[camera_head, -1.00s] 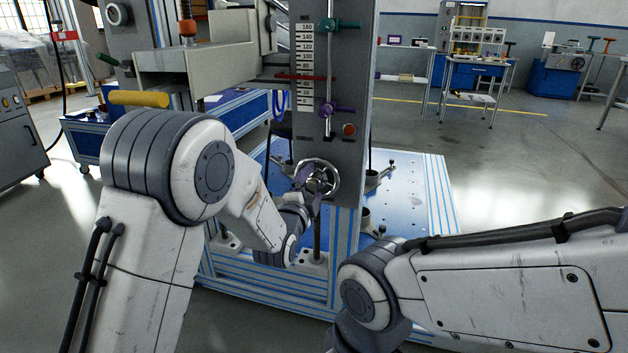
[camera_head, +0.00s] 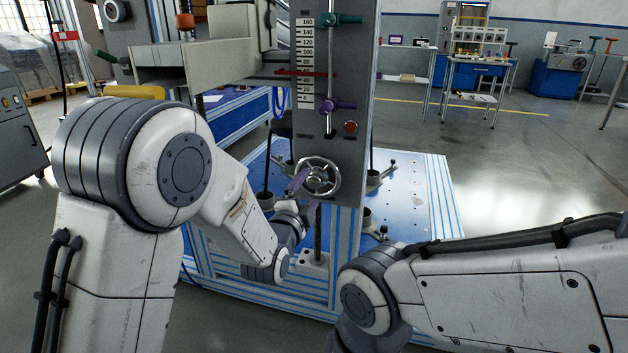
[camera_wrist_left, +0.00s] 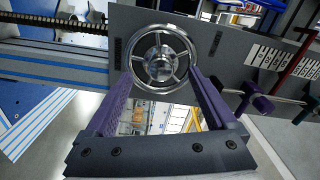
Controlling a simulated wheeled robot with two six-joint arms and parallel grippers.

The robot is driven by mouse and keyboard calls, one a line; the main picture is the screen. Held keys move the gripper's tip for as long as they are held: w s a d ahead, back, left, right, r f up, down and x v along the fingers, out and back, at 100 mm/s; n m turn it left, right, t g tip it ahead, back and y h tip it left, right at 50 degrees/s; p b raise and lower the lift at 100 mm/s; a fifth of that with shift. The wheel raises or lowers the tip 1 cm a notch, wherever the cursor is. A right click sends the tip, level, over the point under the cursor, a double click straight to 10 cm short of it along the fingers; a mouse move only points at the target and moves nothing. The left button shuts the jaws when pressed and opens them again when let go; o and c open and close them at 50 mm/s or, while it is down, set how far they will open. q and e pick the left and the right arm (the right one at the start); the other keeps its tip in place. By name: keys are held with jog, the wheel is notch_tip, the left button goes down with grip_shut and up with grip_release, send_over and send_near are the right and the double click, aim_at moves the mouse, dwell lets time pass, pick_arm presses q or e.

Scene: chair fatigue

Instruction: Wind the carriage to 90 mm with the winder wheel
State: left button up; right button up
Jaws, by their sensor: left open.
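The winder wheel (camera_head: 318,177) is a chrome handwheel with spokes on the grey upright panel (camera_head: 345,80). My left gripper (camera_head: 299,183), with purple fingers, is at the wheel's left side. In the left wrist view the fingers are spread and empty, and the wheel (camera_wrist_left: 160,58) lies ahead between their tips. I cannot tell whether a finger touches the rim. A white scale (camera_head: 306,62) runs from 0 to 160. A red pointer (camera_head: 318,73) crosses it near the 60 label. A teal clamp (camera_head: 340,19) sits near the top and a purple clamp (camera_head: 338,105) near the bottom. My right gripper is out of view.
A red-orange button (camera_head: 351,127) sits above the wheel. Below is the blue machine base plate (camera_head: 415,200) with hold-down fixtures. A grey beam (camera_head: 195,60) stands left of the panel. Benches (camera_head: 480,75) are far behind, with open floor between.

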pick_arm(q)
jog(key=shift+f+n+b, duration=0.1)
jog(key=shift+n+b, duration=0.35)
jog(key=shift+n, duration=0.75)
jog(key=n, duration=0.3)
jog(key=shift+b, duration=0.35)
jog(key=shift+n, duration=1.6)
jog(key=shift+n+b, duration=0.55)
jog(key=shift+n, duration=0.25)
jog(key=n, duration=0.3)
jog(key=shift+b, duration=0.4)
jog(key=n, duration=0.3)
jog(key=shift+n+b, duration=0.3)
jog(key=shift+n, duration=0.1)
